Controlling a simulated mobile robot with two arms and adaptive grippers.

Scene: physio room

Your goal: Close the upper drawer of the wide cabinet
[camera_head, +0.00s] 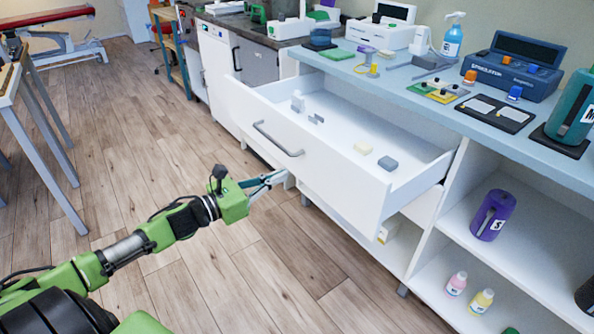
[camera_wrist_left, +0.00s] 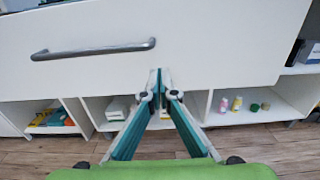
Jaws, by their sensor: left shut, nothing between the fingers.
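The upper drawer (camera_head: 330,165) of the wide cabinet stands pulled out, with several small blocks inside it. Its white front carries a grey bar handle (camera_head: 277,140), which also shows at the upper left in the left wrist view (camera_wrist_left: 93,49). My left gripper (camera_head: 284,174) is shut and empty. It is at the lower part of the drawer front, below the handle; in the left wrist view its fingertips (camera_wrist_left: 159,74) point at the white front, right of the handle. I cannot tell whether they touch it. My right gripper is not in view.
The blue-grey countertop (camera_head: 400,85) above the drawer holds several devices and a spray bottle (camera_head: 452,38). Open shelves to the right hold a purple container (camera_head: 493,214) and small bottles (camera_head: 456,283). The wooden floor (camera_head: 260,270) in front is clear.

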